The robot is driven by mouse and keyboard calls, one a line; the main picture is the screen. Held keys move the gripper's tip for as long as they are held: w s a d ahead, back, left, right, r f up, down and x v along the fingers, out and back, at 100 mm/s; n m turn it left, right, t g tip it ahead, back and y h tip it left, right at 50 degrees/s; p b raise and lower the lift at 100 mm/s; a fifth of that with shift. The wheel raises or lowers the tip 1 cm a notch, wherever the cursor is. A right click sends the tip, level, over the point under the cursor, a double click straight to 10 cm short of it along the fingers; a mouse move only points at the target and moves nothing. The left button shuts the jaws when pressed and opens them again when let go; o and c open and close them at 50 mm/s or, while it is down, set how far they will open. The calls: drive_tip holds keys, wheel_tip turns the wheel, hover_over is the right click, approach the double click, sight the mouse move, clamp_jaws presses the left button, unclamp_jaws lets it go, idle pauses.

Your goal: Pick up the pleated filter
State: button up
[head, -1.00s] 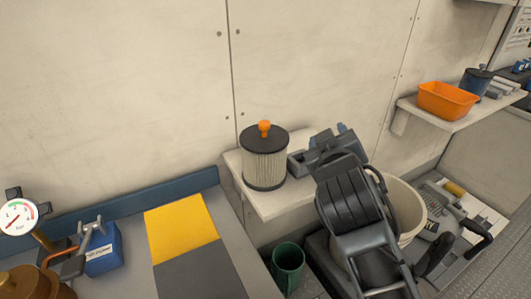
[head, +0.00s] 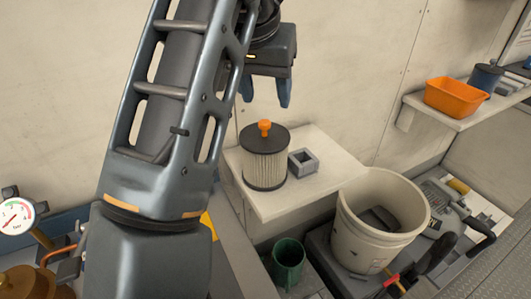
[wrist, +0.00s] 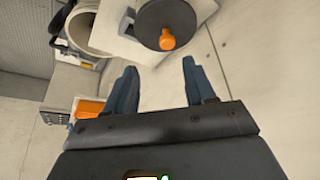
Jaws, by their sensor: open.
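The pleated filter (head: 265,160) stands upright on a small white shelf (head: 300,198). It is a pale ribbed cylinder with a black lid and an orange knob on top. In the wrist view its black lid (wrist: 160,22) and orange knob show at the top, beyond my fingertips. My gripper (head: 265,100) is open and empty, with blue fingers pointing down. In the head view it appears above the filter, apart from it. In the wrist view the open fingers (wrist: 158,65) have nothing between them but bare background.
A small grey square block (head: 303,163) with an opening sits just right of the filter. A cream bucket (head: 355,240) stands right of the shelf, and a green cup (head: 288,258) below it. An orange bin (head: 452,97) rests on the right wall shelf. The wall is close behind.

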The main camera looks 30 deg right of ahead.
sight(264, 121)
drive_tip(key=shift+w+a+p+x, duration=0.1)
drive_tip(key=shift+a+p+x, duration=0.1)
drive_tip(key=shift+x, duration=1.05)
drive_tip(key=shift+w+a+p+x, duration=0.1)
drive_tip(key=shift+a+p+x, duration=0.15)
drive_tip(key=shift+x, duration=1)
drive_tip(key=shift+w+a+p+x, duration=0.1)
drive_tip(key=shift+p+x, duration=0.1)
drive_tip(key=shift+x, duration=1)
drive_tip(key=shift+f, duration=0.1)
drive_tip(key=shift+c, duration=0.4)
clamp_jaws()
